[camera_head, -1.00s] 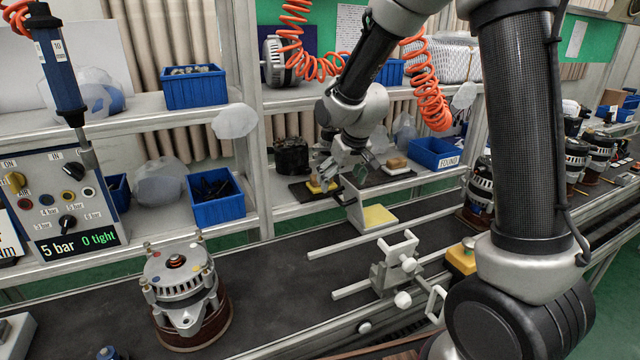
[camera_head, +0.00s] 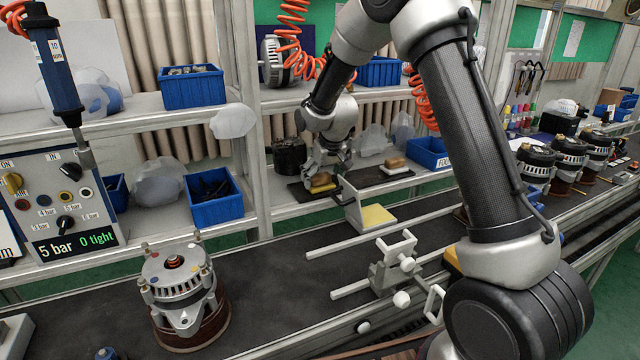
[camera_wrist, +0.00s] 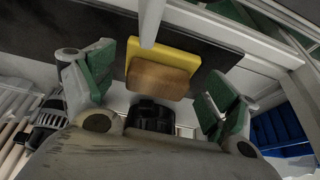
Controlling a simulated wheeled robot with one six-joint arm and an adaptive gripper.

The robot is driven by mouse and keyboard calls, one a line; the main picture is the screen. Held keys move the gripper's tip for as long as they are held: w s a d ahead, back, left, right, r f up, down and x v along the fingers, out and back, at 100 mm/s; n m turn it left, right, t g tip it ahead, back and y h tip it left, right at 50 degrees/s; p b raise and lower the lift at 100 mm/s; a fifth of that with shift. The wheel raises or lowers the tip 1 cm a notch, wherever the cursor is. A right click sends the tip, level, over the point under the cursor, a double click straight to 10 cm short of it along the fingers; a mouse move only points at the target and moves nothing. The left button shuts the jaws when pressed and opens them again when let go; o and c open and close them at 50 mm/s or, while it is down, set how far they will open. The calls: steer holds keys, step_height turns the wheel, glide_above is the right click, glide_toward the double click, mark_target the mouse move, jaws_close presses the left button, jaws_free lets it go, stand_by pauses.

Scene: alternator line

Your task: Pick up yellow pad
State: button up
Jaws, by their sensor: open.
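The yellow pad (camera_head: 321,189) lies on a dark mat on the middle shelf, with a brown wood-coloured block on its top. It also shows in the wrist view (camera_wrist: 205,54), where the brown block (camera_wrist: 160,80) covers much of it. My gripper (camera_head: 326,170) is just above and behind the pad in the head view. In the wrist view its green-lined fingers (camera_wrist: 160,88) are spread wide, one to each side of the pad and block. Nothing is held. I cannot tell the exact height gap.
A similar brown block on a white base (camera_head: 396,164) sits to the right on the shelf. A dark round part (camera_head: 290,156) stands just left. A blue bin (camera_head: 430,152) is at the right. A yellow-topped fixture (camera_head: 378,215) stands in front, below the shelf.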

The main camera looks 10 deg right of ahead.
steer(key=c, duration=1.2)
steer(key=shift+o, duration=0.2)
steer(key=shift+r, duration=0.15)
steer(key=shift+r, duration=0.15)
